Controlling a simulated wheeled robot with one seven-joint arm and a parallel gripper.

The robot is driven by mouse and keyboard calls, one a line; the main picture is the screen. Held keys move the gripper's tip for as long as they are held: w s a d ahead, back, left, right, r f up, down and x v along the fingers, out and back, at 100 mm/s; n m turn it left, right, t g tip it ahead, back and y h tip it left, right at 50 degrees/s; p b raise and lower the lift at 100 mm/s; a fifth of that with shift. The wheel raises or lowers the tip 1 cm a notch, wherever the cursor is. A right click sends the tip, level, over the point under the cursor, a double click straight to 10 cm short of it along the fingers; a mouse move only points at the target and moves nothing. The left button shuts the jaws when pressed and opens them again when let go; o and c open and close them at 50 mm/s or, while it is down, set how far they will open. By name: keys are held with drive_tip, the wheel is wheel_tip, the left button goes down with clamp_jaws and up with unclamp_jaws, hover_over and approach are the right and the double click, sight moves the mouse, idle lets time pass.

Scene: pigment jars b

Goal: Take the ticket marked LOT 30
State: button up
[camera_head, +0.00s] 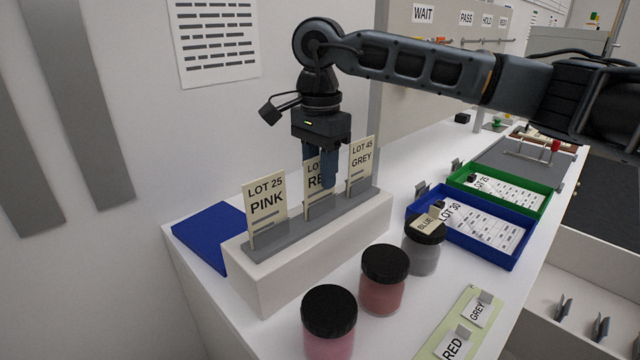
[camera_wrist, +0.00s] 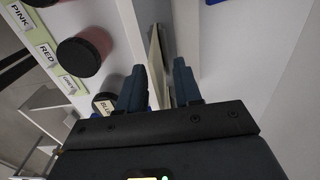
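Three cream tickets stand in a grey slotted rail (camera_head: 337,207) on a white block (camera_head: 290,272). The left ticket (camera_head: 266,208) reads LOT 25 PINK and the right ticket (camera_head: 361,158) LOT 45 GREY. The middle ticket (camera_head: 312,182) shows only "LO" and "RE"; my gripper hides its lot number. My gripper (camera_head: 322,176) points down at the middle ticket, one finger in front of it. In the wrist view, the fingers (camera_wrist: 160,88) are apart, with a thin card edge (camera_wrist: 156,55) between them; gaps show on both sides. LOT 30 is readable on a label in the blue tray (camera_head: 520,258).
Pink (camera_head: 329,345), red (camera_head: 382,296) and grey (camera_head: 422,262) jars with black lids stand in front of the block. A BLUE tag (camera_head: 427,222) sits at the grey jar's lid. A green tray (camera_head: 545,197) lies behind the blue tray. A blue pad (camera_head: 205,234) lies left of the block.

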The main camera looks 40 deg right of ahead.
drive_tip(key=shift+c, duration=0.5)
clamp_jaws()
drive_tip(key=shift+r, duration=0.1)
